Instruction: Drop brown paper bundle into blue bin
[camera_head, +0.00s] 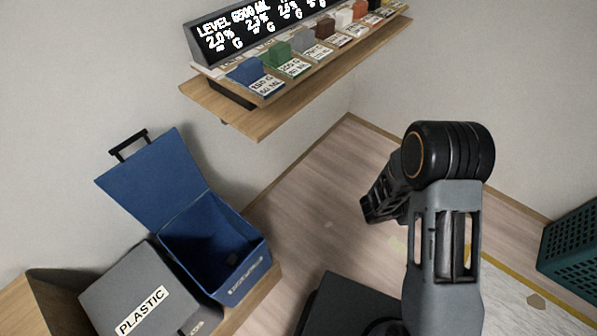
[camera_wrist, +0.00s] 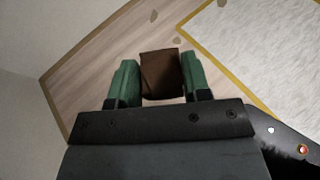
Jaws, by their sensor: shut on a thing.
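The brown paper bundle (camera_wrist: 161,75) sits between the two green fingers of my gripper (camera_wrist: 160,82) in the wrist view. My gripper is shut on it, above the wooden floor. In the head view my arm hides the bundle, and the gripper end cannot be made out clearly. The blue bin (camera_head: 262,262) stands at the lower left of the head view with its lid (camera_head: 155,180) raised. Its inside is open to view and holds a small dark piece. My gripper is to the right of the bin, apart from it.
A grey box marked PLASTIC (camera_head: 140,296) stands left of the bin. A wooden wall shelf (camera_head: 240,118) with coloured blocks and a display hangs above. A teal crate (camera_head: 572,255) is at the far right. A pale, yellow-edged sheet (camera_wrist: 255,50) covers part of the floor.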

